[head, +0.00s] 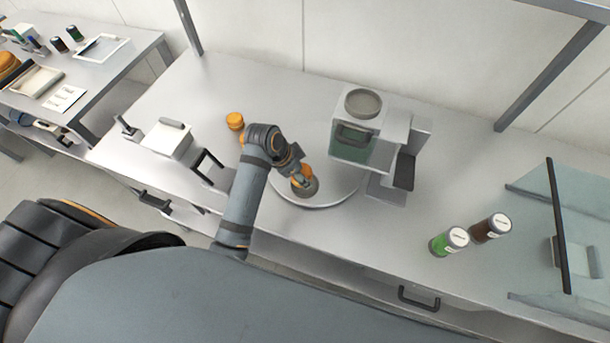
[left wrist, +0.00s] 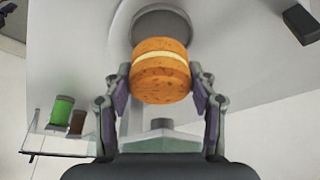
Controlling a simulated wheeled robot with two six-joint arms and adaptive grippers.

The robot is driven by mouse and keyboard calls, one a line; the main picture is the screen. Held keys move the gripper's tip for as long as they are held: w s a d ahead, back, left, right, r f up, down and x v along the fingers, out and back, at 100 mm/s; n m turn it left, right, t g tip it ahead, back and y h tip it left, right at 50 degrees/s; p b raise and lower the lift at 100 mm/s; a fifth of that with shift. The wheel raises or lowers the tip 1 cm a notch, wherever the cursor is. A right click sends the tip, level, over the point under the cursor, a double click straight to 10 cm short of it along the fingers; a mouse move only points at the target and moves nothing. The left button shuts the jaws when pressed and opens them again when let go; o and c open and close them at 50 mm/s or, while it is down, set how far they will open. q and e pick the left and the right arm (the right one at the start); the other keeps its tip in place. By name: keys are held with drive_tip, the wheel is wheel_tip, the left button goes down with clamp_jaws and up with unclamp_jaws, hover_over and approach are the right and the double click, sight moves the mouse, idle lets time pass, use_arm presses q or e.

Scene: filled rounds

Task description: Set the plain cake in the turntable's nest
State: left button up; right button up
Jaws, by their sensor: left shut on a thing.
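My left gripper (left wrist: 160,85) is shut on an orange-brown cake (left wrist: 160,68) with a pale cream band round its middle. The cake's top looks bare. In the head view the held cake (head: 307,171) is over the turntable (head: 342,194), partly covered by my wrist. The nest, a dark grey round (head: 304,188), is on the turntable just beside the cake. In the left wrist view the nest (left wrist: 150,24) shows behind the cake, which partly hides it. I cannot tell whether the cake touches the nest. My right gripper is not in view.
A dispenser machine (head: 357,138) stands close behind the turntable. Another orange cake (head: 235,120) sits left of my arm. A white box (head: 168,141) is further left. Two jars, green (head: 449,241) and brown (head: 490,229), and a glass guard (head: 570,225) stand at right.

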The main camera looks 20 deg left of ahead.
use_arm(q)
drive_tip(key=shift+w+d+f, duration=0.2)
drive_tip(key=shift+w+f, duration=0.2)
drive_tip(key=shift+f, duration=0.2)
wheel_tip(320, 180, down, 3)
drive_tip(key=shift+d+f+p, duration=0.1)
drive_tip(key=shift+d+p, duration=0.05)
drive_tip(key=shift+p, duration=0.85)
drive_tip(key=shift+f, duration=0.15)
drive_tip(key=shift+f, duration=0.1)
drive_tip(key=o, duration=0.8)
drive_tip(key=shift+c, duration=0.2)
drive_tip(key=b+v, duration=0.2)
drive_tip(key=v, duration=1)
